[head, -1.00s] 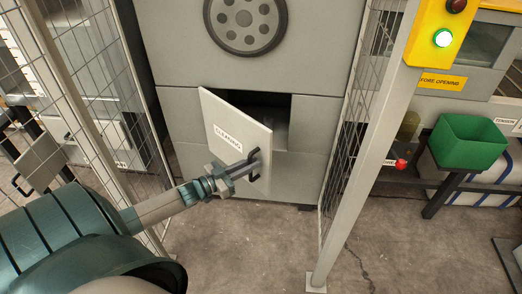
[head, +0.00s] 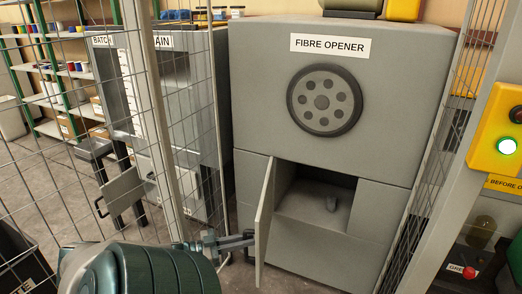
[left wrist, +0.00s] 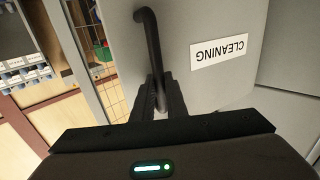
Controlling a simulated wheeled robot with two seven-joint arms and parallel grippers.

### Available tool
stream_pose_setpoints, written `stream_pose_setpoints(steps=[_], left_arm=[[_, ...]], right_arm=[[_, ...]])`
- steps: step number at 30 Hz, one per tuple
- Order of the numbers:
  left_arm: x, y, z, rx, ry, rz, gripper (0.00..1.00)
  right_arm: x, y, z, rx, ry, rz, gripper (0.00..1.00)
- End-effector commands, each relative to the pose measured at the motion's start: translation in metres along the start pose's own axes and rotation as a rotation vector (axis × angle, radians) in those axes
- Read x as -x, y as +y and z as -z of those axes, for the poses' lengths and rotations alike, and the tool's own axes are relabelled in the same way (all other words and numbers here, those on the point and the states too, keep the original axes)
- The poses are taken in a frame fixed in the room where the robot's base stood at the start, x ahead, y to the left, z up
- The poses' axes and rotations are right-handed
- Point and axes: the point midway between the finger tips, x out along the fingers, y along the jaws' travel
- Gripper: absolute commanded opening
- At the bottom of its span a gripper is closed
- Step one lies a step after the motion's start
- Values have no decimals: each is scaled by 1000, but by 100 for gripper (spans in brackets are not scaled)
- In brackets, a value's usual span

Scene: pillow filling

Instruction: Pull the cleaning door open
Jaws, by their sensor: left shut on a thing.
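The cleaning door (head: 264,222) is a grey panel on the front of the fibre opener (head: 310,110). It stands swung out to the left, seen nearly edge-on in the head view. In the left wrist view the door (left wrist: 200,25) shows its CLEANING label and a black bar handle (left wrist: 150,40). My left gripper (head: 250,238) is at the door's outer face; in the left wrist view its fingers (left wrist: 158,100) are shut on the handle. My right gripper is not in view.
Wire mesh guard panels (head: 190,130) stand left of the machine, and another mesh panel and a post (head: 445,190) stand on its right. A yellow control box (head: 497,135) with a lit green button is at the right.

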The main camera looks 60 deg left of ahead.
Motion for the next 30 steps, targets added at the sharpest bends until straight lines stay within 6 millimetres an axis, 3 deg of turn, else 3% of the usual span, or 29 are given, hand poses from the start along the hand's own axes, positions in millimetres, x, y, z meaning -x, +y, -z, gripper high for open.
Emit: stream_pose_setpoints(steps=[13, 14, 15, 16, 30], left_arm=[[3, -7, 2, 0, 3, 8, 0], [3, -8, 2, 0, 3, 8, 19], [3, -7, 2, 0, 4, 8, 29], [3, -7, 2, 0, 3, 8, 31], [4, -5, 9, 0, 2, 4, 31]], right_arm=[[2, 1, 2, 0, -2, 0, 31], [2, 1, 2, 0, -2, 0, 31], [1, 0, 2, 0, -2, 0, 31], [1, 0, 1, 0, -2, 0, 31], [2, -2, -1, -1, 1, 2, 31]])
